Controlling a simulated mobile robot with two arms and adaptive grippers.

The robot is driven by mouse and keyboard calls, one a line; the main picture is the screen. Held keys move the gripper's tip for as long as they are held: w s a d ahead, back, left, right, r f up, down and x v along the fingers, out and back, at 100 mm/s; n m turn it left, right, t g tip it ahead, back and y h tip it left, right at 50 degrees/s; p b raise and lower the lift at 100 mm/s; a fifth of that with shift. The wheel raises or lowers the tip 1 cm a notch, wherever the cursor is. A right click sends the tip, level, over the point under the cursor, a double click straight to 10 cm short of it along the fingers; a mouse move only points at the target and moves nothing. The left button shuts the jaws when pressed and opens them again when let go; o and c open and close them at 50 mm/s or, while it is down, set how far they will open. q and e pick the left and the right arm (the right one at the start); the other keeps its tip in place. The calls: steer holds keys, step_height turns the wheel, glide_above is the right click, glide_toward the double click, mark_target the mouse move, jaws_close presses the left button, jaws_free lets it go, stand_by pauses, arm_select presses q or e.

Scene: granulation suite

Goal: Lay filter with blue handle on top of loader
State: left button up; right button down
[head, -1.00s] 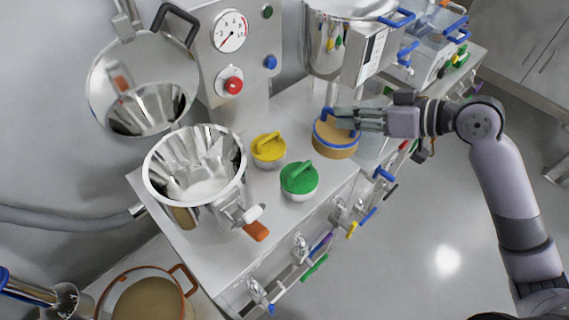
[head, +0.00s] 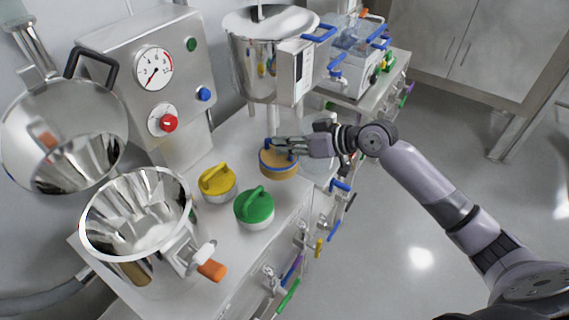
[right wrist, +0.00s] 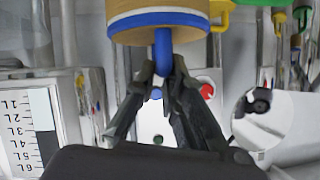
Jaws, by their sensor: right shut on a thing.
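The filter with the blue handle (head: 279,163) is a round tan disc with a blue rim, on or just above the steel worktop, behind the green-handled filter; I cannot tell if it touches the top. My right gripper (head: 279,143) reaches in from the right and is shut on its upright blue handle. The right wrist view shows the fingers (right wrist: 161,78) closed around the blue handle (right wrist: 163,48), with the tan body above. An open-topped steel vessel (head: 105,225), probably the loader, stands at the left of the worktop. My left gripper is out of view.
A yellow-handled filter (head: 217,183) and a green-handled filter (head: 254,208) stand between the blue-handled filter and the open vessel. A gauge panel (head: 155,95), a hinged lid (head: 65,135) and a large steel drum (head: 262,65) stand behind. Valves line the worktop's front edge.

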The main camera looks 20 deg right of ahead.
mark_target(286, 157)
step_height(286, 157, down, 3)
steer(key=shift+f, duration=0.1)
step_height(286, 157, down, 4)
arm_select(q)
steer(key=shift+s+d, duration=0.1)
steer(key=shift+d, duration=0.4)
arm_select(e)
steer(key=shift+f, duration=0.15)
steer(key=c, duration=1.7)
jaws_free()
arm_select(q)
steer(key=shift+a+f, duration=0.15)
arm_select(e)
steer(key=shift+o, duration=0.2)
